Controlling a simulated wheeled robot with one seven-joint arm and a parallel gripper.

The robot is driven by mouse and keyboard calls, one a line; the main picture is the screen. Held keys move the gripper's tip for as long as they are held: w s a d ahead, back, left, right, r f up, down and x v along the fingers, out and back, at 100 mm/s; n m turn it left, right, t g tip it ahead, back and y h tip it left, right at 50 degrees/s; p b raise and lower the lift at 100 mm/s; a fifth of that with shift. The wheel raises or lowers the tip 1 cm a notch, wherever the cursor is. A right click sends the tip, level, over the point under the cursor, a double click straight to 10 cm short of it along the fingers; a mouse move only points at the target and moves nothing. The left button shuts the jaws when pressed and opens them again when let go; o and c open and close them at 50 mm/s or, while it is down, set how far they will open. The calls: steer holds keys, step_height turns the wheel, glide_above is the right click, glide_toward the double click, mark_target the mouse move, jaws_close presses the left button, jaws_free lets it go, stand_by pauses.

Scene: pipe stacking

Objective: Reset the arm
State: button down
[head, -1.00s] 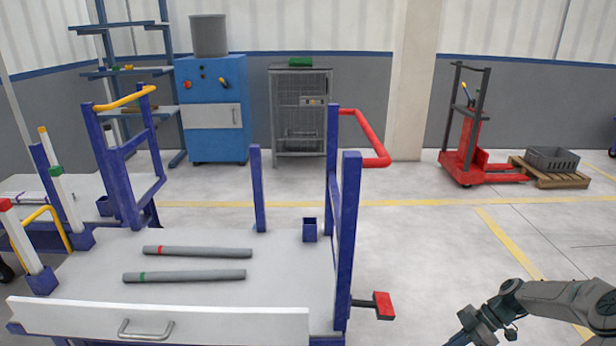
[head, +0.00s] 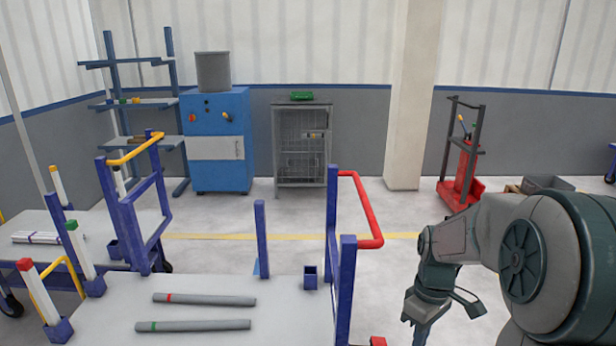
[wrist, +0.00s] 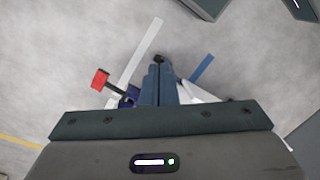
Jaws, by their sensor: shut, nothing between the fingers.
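My gripper (head: 424,318) hangs from my bent arm at the right of the head view, over the floor beside the cart. In the wrist view my gripper (wrist: 159,68) has its two fingers together and holds nothing. Two grey pipes lie side by side on the near cart's white top (head: 110,318). One is a red-banded pipe (head: 205,299) at the back. The other is a green-banded pipe (head: 193,326) in front. Both are well to the left of my gripper.
The near cart has blue posts (head: 346,290) and a red handle (head: 360,210) on the side toward my arm. A second cart with a yellow handle (head: 135,149) stands at the left. A blue machine (head: 216,160) and wire cabinet (head: 302,155) stand behind. Floor between cart and red lift (head: 462,165) is clear.

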steer(key=s+a+r+m+t+p, duration=0.2)
steer(key=s+a+r+m+p, duration=0.1)
steer(key=r, duration=0.6)
steer(key=s+a+r+m+t+p, duration=0.2)
steer(key=s+a+r+m+p, duration=0.2)
steer(key=s+r+p, duration=0.3)
step_height(320, 180, up, 3)
steer(key=shift+s+a+f+m+h, duration=0.1)
steer(key=shift+s+a+m+h, duration=0.3)
steer(key=shift+s, duration=0.65)
